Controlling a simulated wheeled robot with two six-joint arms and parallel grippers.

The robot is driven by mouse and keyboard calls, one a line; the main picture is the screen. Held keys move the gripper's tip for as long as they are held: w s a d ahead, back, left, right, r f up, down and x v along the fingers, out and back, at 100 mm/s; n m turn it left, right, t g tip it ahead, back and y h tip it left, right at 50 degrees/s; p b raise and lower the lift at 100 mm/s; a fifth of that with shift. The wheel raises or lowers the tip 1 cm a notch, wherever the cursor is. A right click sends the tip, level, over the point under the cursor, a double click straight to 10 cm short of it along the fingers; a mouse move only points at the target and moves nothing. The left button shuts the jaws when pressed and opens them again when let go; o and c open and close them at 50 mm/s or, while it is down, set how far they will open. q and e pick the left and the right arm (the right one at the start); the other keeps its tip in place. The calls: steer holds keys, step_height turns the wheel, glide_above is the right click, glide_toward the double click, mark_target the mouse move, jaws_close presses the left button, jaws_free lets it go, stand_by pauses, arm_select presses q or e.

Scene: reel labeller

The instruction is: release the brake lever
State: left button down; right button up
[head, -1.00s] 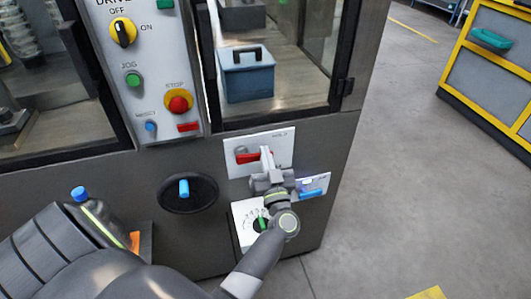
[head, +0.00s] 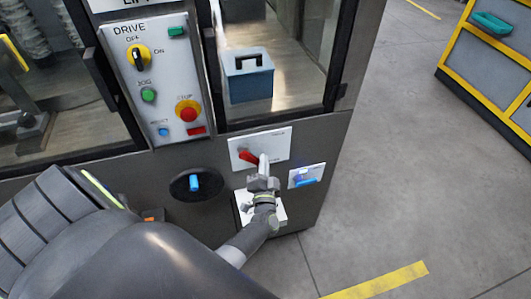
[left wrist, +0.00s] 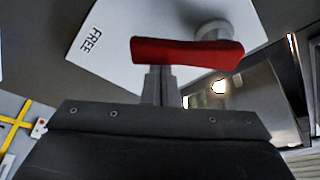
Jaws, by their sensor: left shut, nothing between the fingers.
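The red brake lever (head: 247,156) is on a white plate (head: 278,141) low on the machine front. In the head view it slopes down to the right from its pivot, and its right part is hidden behind my left gripper (head: 263,160). In the left wrist view the lever (left wrist: 185,53) lies across the picture, its round pivot at the right and its free end at the left, on the side of the word FREE. My left gripper (left wrist: 159,85) is shut and empty, its fingertips right at the lever's edge; I cannot tell whether they touch. My right gripper is not in view.
A blue handle (head: 306,182) on a small plate is close right of my wrist. A black handwheel with a blue knob (head: 194,183) is to the left. The drive panel (head: 155,75) with its red stop button (head: 187,110) is above. Open floor lies right.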

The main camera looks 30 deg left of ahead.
arm_select(q)
steer(key=shift+s+a+f+m+h, duration=0.1)
steer(key=shift+m+h, duration=0.05)
steer(key=shift+m, duration=0.25)
steer(key=shift+s+f+m+h, duration=0.1)
steer(key=shift+m+h, duration=0.05)
steer(key=shift+m, duration=0.25)
steer(key=shift+a+f+p, duration=0.1)
steer(key=shift+f+p, duration=0.2)
steer(key=shift+p, duration=0.15)
steer(key=shift+s+f, duration=0.1)
steer(key=shift+s, duration=0.05)
